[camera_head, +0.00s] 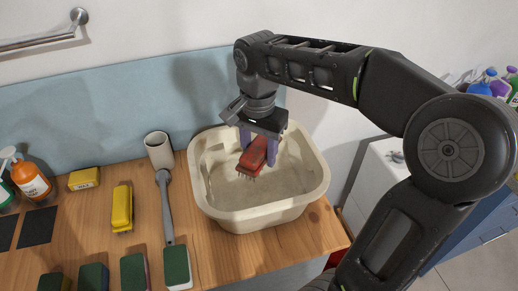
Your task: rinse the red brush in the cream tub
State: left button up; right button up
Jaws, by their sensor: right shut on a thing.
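The cream tub (205,207) stands on the wooden counter at the centre of the head view. It is wide and open at the top. My right gripper (259,148) points down over the tub, its two purple fingers shut on the red brush (252,157). The brush is tilted, with its bristles facing down inside the tub's outline. I cannot tell whether the bristles touch water or the tub's floor. My left gripper does not show.
Several green sponges (134,271) line the front edge. A wall closes the back.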

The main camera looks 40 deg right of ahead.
jog(key=shift+f+b, duration=5.85)
jog(key=shift+f, duration=2.15)
jog(key=shift+r, duration=0.15)
notch_tip(320, 180, up, 15)
jog(key=p, duration=1.2)
jog(key=shift+r+p, duration=1)
jog(key=shift+r, duration=0.1)
